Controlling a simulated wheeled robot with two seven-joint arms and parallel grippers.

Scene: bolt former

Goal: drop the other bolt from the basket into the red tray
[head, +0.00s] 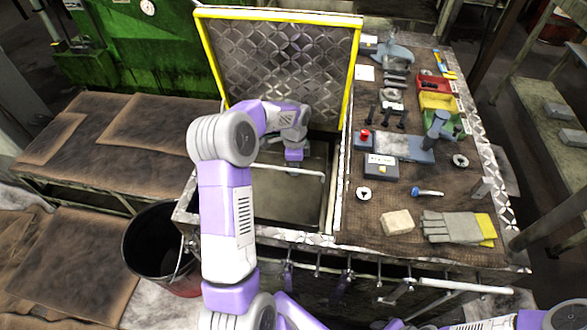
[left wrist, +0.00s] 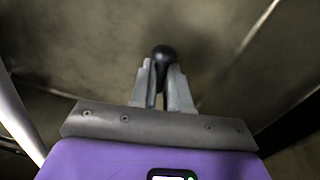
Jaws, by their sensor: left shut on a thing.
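My left arm reaches into an open metal bin (head: 262,205) with a raised, yellow-edged lid. My left gripper (head: 292,172) is low inside it, mostly hidden by my own wrist in the head view. In the left wrist view, the left gripper (left wrist: 163,92) is shut on a dark, round-headed thing, seemingly the bolt (left wrist: 163,54); its shank is mostly hidden between the fingers. A basket cannot be made out separately from the bin. The red tray (head: 431,84) sits on the bench to the right, behind a yellow tray. My right gripper is out of view.
The yellow tray (head: 437,102) stands by a blue-grey tool (head: 437,128). Dark upright pegs (head: 386,120), a red-button box (head: 364,138) and gloves (head: 450,227) crowd the bench. The yellow-edged lid (head: 280,60) rises behind my arm. A black bucket (head: 150,250) stands at left.

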